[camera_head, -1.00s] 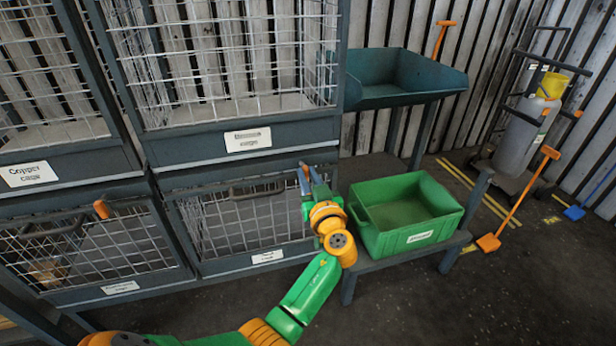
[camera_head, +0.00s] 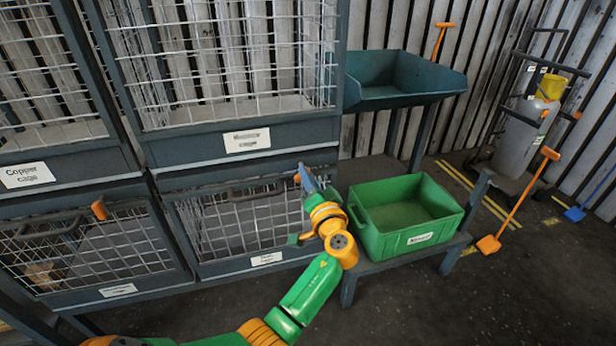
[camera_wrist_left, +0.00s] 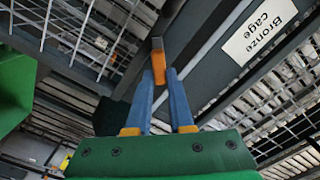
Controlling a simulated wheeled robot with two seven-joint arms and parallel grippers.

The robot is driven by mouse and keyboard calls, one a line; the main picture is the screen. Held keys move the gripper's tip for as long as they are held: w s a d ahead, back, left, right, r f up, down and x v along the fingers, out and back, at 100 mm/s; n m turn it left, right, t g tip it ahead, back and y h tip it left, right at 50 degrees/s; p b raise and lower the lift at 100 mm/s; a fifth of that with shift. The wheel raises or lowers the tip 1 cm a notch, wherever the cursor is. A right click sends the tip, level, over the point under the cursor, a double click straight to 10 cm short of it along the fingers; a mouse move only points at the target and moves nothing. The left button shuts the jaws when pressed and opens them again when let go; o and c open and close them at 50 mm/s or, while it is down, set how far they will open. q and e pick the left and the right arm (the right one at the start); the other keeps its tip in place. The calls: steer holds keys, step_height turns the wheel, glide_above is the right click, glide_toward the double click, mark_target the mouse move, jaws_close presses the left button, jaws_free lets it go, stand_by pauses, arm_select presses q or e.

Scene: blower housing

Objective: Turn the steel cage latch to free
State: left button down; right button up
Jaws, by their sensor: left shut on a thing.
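The lower middle cage (camera_head: 245,225) has a wire mesh door; its label (camera_head: 266,259) is too blurred to read, so I cannot confirm it is the steel cage. My left gripper (camera_head: 303,176) is at the upper right corner of this door. In the left wrist view, the blue fingers of my left gripper (camera_wrist_left: 160,76) are shut on an orange latch handle (camera_wrist_left: 158,58) with a grey end. In the head view my gripper hides the latch, so its angle against the door is unclear there. My right gripper is not in view.
The cage above has a label reading "Bronze cage" (camera_wrist_left: 261,30). Another lower cage at left has an orange latch (camera_head: 99,210). A green bin (camera_head: 420,240) stands on a low bench right of my wrist. A dark teal tray (camera_head: 400,96) is behind it.

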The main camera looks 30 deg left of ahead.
arm_select(q)
steer(key=shift+f+m+p, duration=0.15)
steer(key=shift+m+p, duration=0.95)
steer(key=shift+m, duration=2.8)
steer(key=c, duration=0.8)
jaws_free()
steer(key=v, duration=0.7)
